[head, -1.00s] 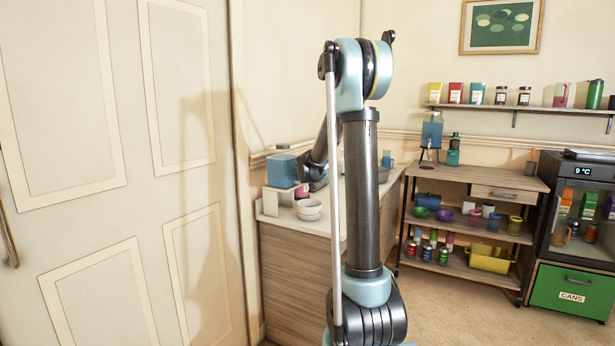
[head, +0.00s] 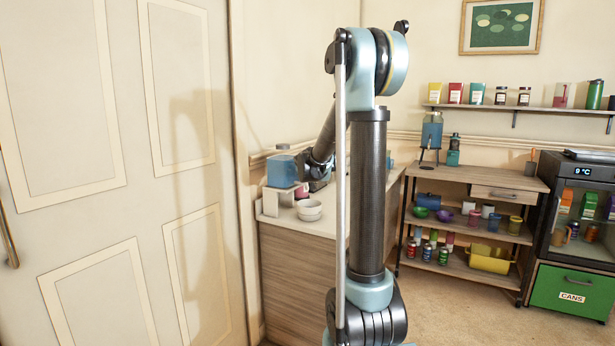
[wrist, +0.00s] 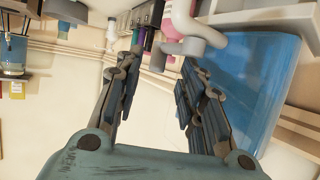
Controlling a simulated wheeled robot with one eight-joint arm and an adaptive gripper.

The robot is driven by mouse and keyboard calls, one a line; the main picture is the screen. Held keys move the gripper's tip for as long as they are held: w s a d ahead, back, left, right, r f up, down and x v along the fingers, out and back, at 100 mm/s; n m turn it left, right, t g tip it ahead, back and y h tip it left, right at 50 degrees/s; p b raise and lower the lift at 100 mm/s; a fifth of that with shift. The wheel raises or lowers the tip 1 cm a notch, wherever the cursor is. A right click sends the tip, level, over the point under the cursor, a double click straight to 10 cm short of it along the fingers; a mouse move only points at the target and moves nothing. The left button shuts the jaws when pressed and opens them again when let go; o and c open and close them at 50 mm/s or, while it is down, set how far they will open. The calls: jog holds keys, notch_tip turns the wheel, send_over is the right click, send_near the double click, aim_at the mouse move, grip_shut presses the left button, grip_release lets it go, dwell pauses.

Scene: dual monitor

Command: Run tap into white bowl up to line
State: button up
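A dispenser with a blue tank (head: 281,172) stands on a white stand (head: 271,201) at the counter's left end. Its blue tank (wrist: 255,90) fills the right of the wrist view, with the pale tap (wrist: 188,38) at its upper left. A white bowl (head: 309,212) sits on the counter in front of the dispenser; I cannot tell whether it is one bowl or two stacked. I cannot make out its line or contents. My gripper (wrist: 160,68) is open, its fingers apart with nothing between them. The tap lies just beyond the fingertips. In the head view my gripper (head: 317,180) is right beside the dispenser.
The counter top (head: 325,228) is bare in front of the bowl. A shelf unit (head: 480,178) with cups, bowls and cans stands to the right, with another dispenser (head: 431,135) on top. A door (head: 120,170) is at left. My arm hides part of the counter.

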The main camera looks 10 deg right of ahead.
jog(key=shift+v, duration=1.5)
jog(key=shift+s+f, duration=0.1)
jog(key=shift+s, duration=0.05)
jog(key=s+d+f+g, duration=0.3)
jog(key=s+f, duration=0.1)
jog(key=s, duration=0.9)
jog(key=s+d+f+g, duration=0.2)
jog(key=s+f+g, duration=0.1)
jog(key=s, duration=1)
jog(key=s+f+g, duration=0.1)
jog(key=s+f, duration=0.3)
jog(key=s, duration=0.4)
jog(key=s+a+f+n+g+y, duration=0.1)
jog(key=s+f, duration=0.3)
jog(key=s, duration=0.4)
jog(key=s+a+f+g, duration=0.1)
jog(key=s+f+g, duration=0.2)
jog(key=s, duration=0.6)
jog(key=shift+f+n+y, duration=0.4)
jog(key=shift+f, duration=0.45)
jog(key=shift+s, duration=0.1)
